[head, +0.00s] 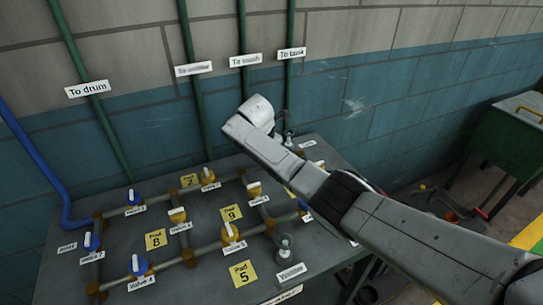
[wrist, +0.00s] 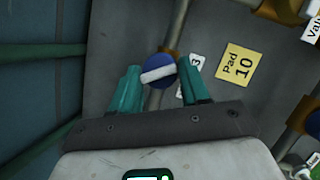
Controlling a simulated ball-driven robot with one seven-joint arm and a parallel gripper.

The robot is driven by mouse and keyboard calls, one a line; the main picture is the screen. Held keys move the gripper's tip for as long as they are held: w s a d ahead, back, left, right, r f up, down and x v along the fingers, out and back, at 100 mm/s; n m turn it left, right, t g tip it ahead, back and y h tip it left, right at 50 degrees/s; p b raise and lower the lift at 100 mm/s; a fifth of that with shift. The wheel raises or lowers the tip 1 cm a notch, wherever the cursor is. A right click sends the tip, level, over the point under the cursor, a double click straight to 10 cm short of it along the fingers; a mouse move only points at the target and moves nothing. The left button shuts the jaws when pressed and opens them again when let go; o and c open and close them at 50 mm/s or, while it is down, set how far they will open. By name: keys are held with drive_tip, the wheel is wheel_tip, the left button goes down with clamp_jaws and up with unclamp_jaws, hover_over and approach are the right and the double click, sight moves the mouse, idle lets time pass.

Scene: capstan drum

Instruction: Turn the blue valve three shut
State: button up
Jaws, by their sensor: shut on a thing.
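In the wrist view, a round blue valve (wrist: 160,71) with a white bar handle sits on a grey pipe, between the two teal fingers of my gripper (wrist: 164,66). A white tag beside it shows a 3, partly hidden by the right finger. The fingers are closed on the valve from its two sides. The white bar lies across the pipe at a slant. In the head view my arm hides my gripper and the area around it.
The yellow Pad 10 card (wrist: 238,66) lies right of the valve in the wrist view. In the head view, other blue valves (head: 137,265) and yellow valves (head: 231,233) stand on pipes across the grey table (head: 210,281). A tiled wall (head: 330,105) rises behind.

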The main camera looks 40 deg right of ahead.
drive_tip(key=m+b, duration=0.1)
drive_tip(key=m+g+b, duration=0.1)
drive_tip(key=b, duration=0.1)
drive_tip(key=shift+f+m, duration=0.3)
drive_tip(key=m+b, duration=0.2)
drive_tip(key=b, duration=0.2)
drive_tip(key=shift+w+f+g, duration=0.1)
drive_tip(key=shift+g, duration=0.3)
drive_tip(key=m+b, duration=0.1)
drive_tip(key=b, duration=0.3)
drive_tip(key=shift+g+b, duration=0.3)
drive_tip(key=shift+b, duration=0.05)
drive_tip(key=shift+m+b, duration=0.4)
drive_tip(key=shift+b, duration=0.15)
drive_tip(key=m+b, duration=0.1)
drive_tip(key=b, duration=0.3)
drive_tip(key=shift+r+g, duration=0.25)
drive_tip(key=shift+g, duration=0.05)
drive_tip(key=o, duration=1)
drive_tip(key=shift+r, duration=0.1)
drive_tip(key=shift+w, duration=0.1)
drive_tip(key=shift+r, duration=0.15)
